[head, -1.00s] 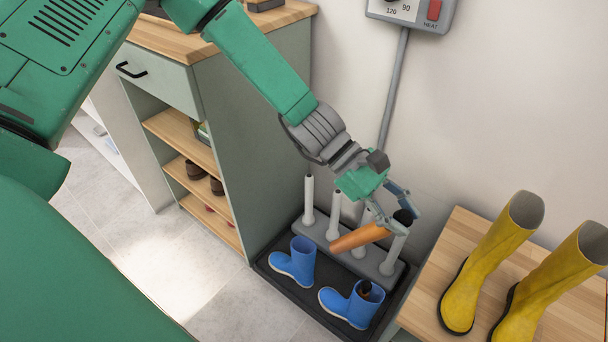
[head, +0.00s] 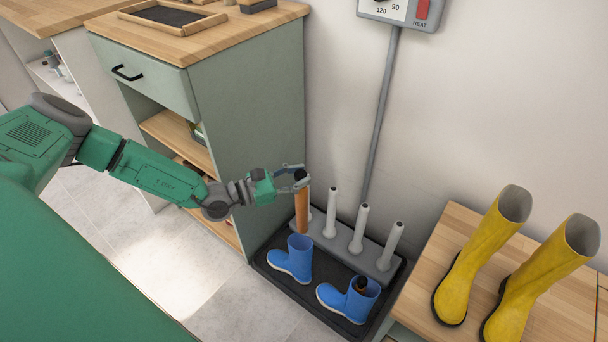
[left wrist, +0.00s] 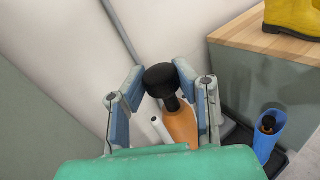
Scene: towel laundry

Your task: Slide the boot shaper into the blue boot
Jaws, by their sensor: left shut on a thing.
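My left gripper (head: 298,172) is shut on the orange boot shaper (head: 302,208), near its black knob. The knob (left wrist: 162,80) sits between the fingers in the left wrist view. The shaper hangs almost upright over the left blue boot (head: 290,262), its lower end at the boot's opening. I cannot tell whether the tip is inside the opening. The right blue boot (head: 345,301) has a dark knob (head: 361,284) showing in its opening; this boot also shows in the left wrist view (left wrist: 267,142). My right gripper is not in view.
Both blue boots stand on a black tray (head: 290,286). Behind them is a grey rack (head: 340,244) with several upright pegs. Yellow boots (head: 475,262) stand on a wooden bench (head: 443,244) at right. A grey-green cabinet (head: 252,110) stands at left.

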